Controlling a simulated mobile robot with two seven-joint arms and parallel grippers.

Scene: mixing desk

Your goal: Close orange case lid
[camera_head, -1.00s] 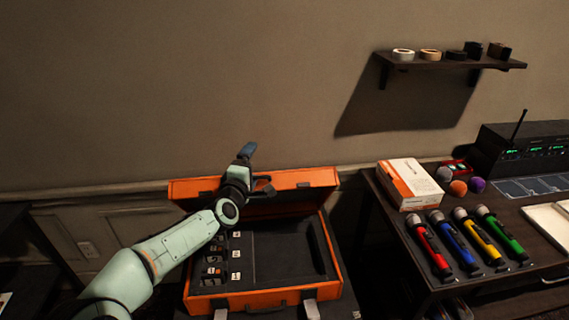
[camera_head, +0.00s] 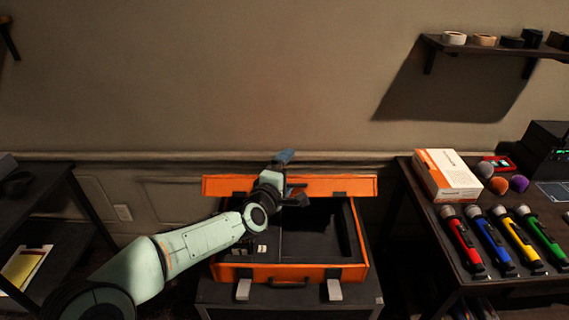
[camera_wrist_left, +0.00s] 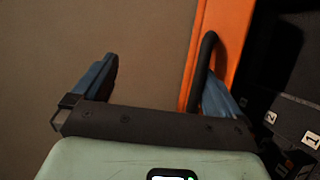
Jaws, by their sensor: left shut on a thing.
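The orange case (camera_head: 300,273) stands open on a dark stand, with a dark interior and small numbered labels. Its lid (camera_head: 340,186) is raised at the back, near the wall. My left gripper (camera_head: 284,172) is at the lid's upper edge, left of its middle, and is shut on the lid. In the left wrist view, my left gripper (camera_wrist_left: 155,90) has blue fingers that stand apart, and the right finger is beside a black loop on the orange lid (camera_wrist_left: 222,35). The exact contact is hard to see. My arm hides part of the case's left side. My right gripper is out of view.
A desk at the right holds a white and orange box (camera_head: 447,175) and several coloured microphones (camera_head: 500,240). A wall shelf (camera_head: 490,48) with tape rolls is above. A dark table (camera_head: 40,190) stands at the left. The wall is close behind the lid.

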